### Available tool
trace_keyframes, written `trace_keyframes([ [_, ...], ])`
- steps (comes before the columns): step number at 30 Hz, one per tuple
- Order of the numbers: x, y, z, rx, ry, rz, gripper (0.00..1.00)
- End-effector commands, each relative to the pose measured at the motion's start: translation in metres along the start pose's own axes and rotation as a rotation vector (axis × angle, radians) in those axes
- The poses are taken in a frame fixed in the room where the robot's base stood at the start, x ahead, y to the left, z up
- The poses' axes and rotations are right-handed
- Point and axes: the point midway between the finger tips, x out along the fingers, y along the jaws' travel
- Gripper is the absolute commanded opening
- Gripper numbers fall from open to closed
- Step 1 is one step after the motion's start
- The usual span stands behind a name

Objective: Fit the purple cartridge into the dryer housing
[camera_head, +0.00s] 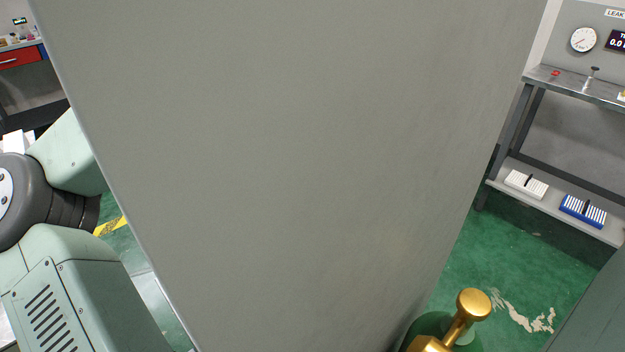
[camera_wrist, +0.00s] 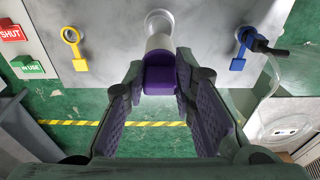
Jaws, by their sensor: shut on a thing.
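In the wrist view, my gripper (camera_wrist: 159,70) is shut on the purple cartridge (camera_wrist: 159,80). The cartridge sits between the two fingertips, and the finger pads are purple too. A short white cylinder (camera_wrist: 159,42) continues from the cartridge's far end toward a pale round opening (camera_wrist: 159,18) in the grey panel. This opening looks like the dryer housing. The cylinder's far end meets or overlaps the opening in the picture; I cannot tell how deep it sits. The head view shows neither cartridge nor gripper; a large grey panel (camera_head: 290,150) fills its middle.
On the wrist-view panel are a yellow ring tag (camera_wrist: 71,37), a blue ring tag (camera_wrist: 243,45) with a black connector (camera_wrist: 262,46), and red SHUT (camera_wrist: 10,33) and green IN USE (camera_wrist: 28,67) signs. The head view shows a brass valve (camera_head: 472,304) and a bench (camera_head: 575,86).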

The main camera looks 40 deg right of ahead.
Motion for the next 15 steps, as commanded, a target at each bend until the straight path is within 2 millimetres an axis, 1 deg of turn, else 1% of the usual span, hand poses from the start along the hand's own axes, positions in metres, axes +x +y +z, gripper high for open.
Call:
trace_keyframes([
  [3, 0.000, 0.000, 0.003, 0.000, 0.000, -0.002, 0.00],
  [5, 0.004, 0.000, 0.003, -0.001, 0.000, -0.003, 0.00],
  [15, 0.032, 0.001, 0.006, -0.002, 0.000, -0.002, 0.00],
])
